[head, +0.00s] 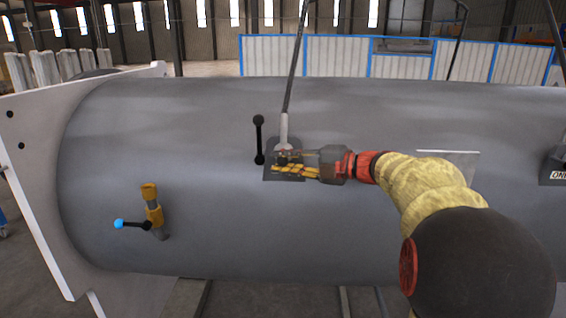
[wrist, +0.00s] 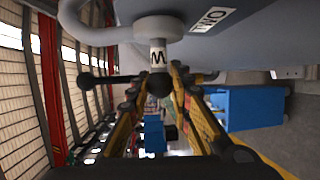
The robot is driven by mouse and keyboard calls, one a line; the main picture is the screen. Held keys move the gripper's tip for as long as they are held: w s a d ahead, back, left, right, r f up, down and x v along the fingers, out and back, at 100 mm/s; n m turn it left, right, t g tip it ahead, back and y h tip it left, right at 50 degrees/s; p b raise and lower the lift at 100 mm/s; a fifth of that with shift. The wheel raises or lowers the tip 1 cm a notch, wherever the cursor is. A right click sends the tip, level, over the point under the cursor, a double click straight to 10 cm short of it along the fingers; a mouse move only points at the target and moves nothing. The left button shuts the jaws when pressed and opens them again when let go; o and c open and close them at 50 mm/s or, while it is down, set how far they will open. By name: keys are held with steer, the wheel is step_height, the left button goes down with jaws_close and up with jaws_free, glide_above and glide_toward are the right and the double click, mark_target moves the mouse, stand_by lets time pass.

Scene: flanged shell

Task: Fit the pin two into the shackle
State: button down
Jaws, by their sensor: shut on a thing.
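Pin two shows in the wrist view as a pale shaft (wrist: 158,56) with a black zigzag mark and a dark crossbar (wrist: 107,80). In the head view its black ball-ended bar (head: 259,140) stands upright just left of my gripper (head: 279,163). In the wrist view my gripper (wrist: 160,88) is shut on the pin's dark end below the shaft. The pale grey shackle (wrist: 85,18) has a round eye (wrist: 158,27) right above the shaft. The shaft meets this eye; how deep it goes is hidden. The shackle also shows in the head view (head: 284,131).
The shackle sits at a dark plate (head: 290,174) on the large grey shell (head: 200,220), with a dark sling (head: 295,60) rising from it. A "TWO" label (wrist: 211,18) is beside it. A yellow fitting with a blue-tipped lever (head: 152,208) is lower left.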

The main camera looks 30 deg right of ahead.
steer(key=shift+w+d+p, duration=0.35)
steer(key=shift+w+d, duration=0.25)
steer(key=shift+w, duration=0.35)
steer(key=c, duration=1.6)
jaws_free()
steer(key=shift+o, duration=0.3)
steer(key=v, duration=1.2)
